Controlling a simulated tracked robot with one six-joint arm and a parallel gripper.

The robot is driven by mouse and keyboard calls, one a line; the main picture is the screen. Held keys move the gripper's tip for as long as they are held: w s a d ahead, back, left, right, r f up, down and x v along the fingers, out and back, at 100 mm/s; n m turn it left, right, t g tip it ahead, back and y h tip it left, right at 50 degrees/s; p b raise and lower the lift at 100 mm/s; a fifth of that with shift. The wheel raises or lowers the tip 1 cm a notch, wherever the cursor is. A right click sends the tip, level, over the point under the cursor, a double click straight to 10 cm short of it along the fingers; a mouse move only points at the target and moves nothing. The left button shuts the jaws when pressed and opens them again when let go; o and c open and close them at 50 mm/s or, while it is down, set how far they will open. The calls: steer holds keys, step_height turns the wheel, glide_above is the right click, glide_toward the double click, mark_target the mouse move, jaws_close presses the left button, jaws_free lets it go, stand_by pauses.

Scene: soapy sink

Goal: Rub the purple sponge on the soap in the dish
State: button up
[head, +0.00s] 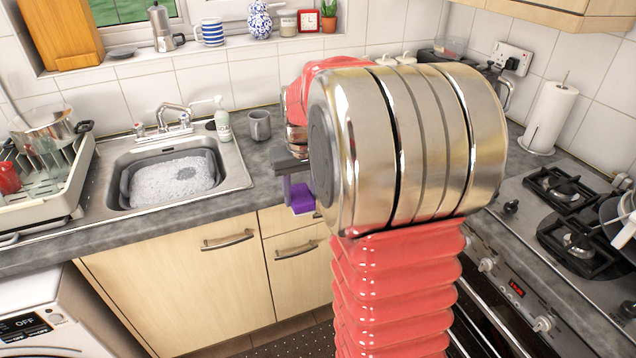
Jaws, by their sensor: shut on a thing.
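A purple sponge (302,199) is held in my gripper (292,184), in front of the worktop edge near the middle of the head view. My gripper is shut on the sponge, which hangs below the wrist in front of the cupboards. My arm hides part of the gripper and the worktop behind it. I cannot make out the soap or its dish; they may be behind my arm.
The sink (172,183), holding foamy water, is to the left. A soap bottle (222,120) and a grey mug (259,126) stand behind and right of it. A dish rack (40,185) is at far left. The hob (575,215) is at right.

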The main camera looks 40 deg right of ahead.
steer(key=w+a+f+n, duration=0.1)
steer(key=w+a+f, duration=0.1)
steer(key=a, duration=0.5)
steer(key=w+a+f+n, duration=0.1)
steer(key=w+a+f, duration=0.2)
steer(key=a, duration=0.5)
steer(key=w+a+f+n, duration=0.2)
steer(key=w+a+f, duration=0.1)
steer(key=a+f, duration=0.2)
steer(key=a, duration=0.2)
steer(key=shift+w+a+y, duration=0.15)
steer(key=shift+a+y, duration=0.15)
steer(key=shift+f, duration=0.1)
